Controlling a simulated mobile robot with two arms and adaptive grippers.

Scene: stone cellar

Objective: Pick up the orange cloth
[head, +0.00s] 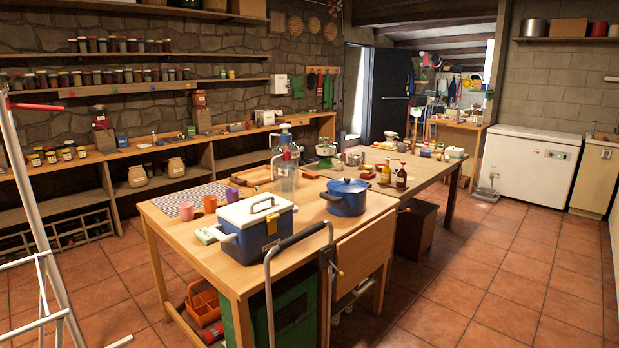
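I cannot make out a cloth that is clearly orange. A grey patterned cloth or mat (187,203) lies flat on the near left of the wooden table (180,232). Neither of my grippers shows in the head view.
A ladder (40,235) stands left. Tiled floor (500,260) is open on the right.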

